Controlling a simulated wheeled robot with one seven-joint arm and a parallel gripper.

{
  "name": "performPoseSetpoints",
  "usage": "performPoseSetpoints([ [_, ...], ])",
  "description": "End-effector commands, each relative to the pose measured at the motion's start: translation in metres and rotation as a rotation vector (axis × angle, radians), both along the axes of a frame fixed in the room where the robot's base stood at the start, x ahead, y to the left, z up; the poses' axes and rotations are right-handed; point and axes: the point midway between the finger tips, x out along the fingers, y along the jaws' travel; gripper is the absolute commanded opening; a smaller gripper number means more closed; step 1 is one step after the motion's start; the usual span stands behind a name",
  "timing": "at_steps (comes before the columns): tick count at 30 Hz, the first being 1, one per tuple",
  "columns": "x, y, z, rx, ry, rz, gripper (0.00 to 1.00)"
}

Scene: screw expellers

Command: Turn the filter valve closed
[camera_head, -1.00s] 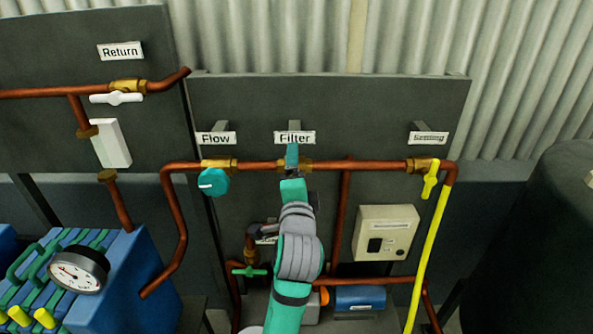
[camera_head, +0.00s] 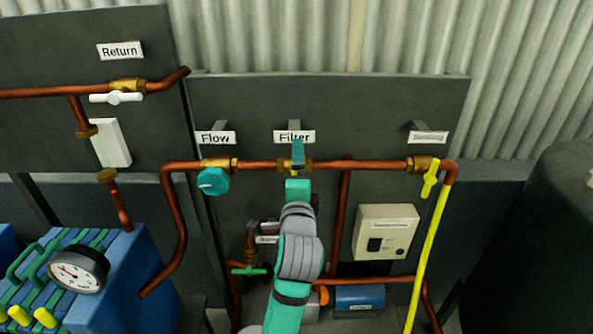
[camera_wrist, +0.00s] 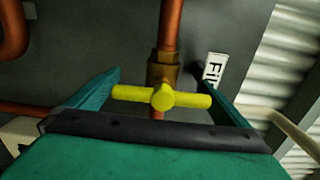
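The filter valve has a yellow T-shaped handle, shown in the wrist view (camera_wrist: 162,97), on a brass body (camera_wrist: 163,70) in a copper pipe. The handle lies crosswise to the pipe. The "Filter" label (camera_head: 294,137) is above the valve in the head view. My gripper (camera_wrist: 160,85) has its fingers spread, one at each end of the handle. I cannot tell whether they touch it. In the head view my gripper (camera_head: 297,172) covers most of the valve; only a sliver of yellow shows beside it.
A teal flow valve knob (camera_head: 213,181) is to the left. A yellow-handled valve (camera_head: 430,178) is on the right of the same pipe. A beige box (camera_head: 386,232) and a green-handled valve (camera_head: 249,271) are lower down. A vertical pipe (camera_head: 343,215) runs close to the right of my arm.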

Motion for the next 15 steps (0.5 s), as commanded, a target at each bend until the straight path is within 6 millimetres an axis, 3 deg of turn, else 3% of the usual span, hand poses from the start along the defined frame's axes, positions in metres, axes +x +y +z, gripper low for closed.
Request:
performPoseSetpoints([
  [8, -0.003, 0.001, 0.001, -0.001, -0.003, 0.002, 1.00],
  [15, -0.036, 0.002, 0.001, -0.003, -0.003, 0.003, 1.00],
])
